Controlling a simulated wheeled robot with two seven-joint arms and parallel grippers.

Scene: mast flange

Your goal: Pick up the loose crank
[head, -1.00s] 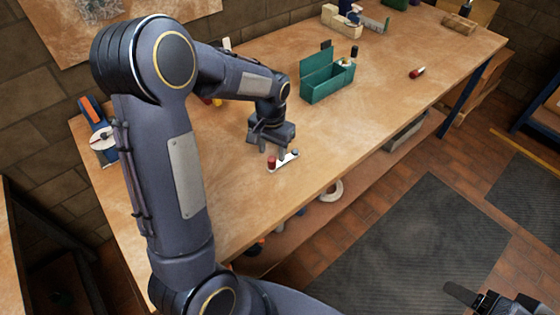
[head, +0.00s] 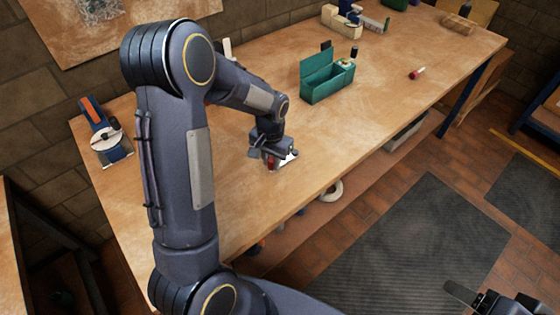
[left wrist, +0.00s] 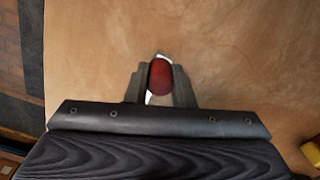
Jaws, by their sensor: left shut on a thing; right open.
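The loose crank (head: 289,158) is a pale metal arm with a red handle. It is at the workbench's front left in the head view, partly hidden by my left gripper (head: 273,160). In the left wrist view, the red handle (left wrist: 160,77) sits between the two fingers of my left gripper (left wrist: 159,82), which is shut on it. Whether the crank touches the bench top or is just above it I cannot tell. My right gripper (head: 488,300) is open and empty at the bottom right, away from the bench.
The wooden workbench (head: 370,120) has clear room around the crank. An open green box (head: 325,80) stands behind and right of it. A small red-handled thing (head: 417,74) lies further right. A blue and orange tool (head: 105,132) is at the left end.

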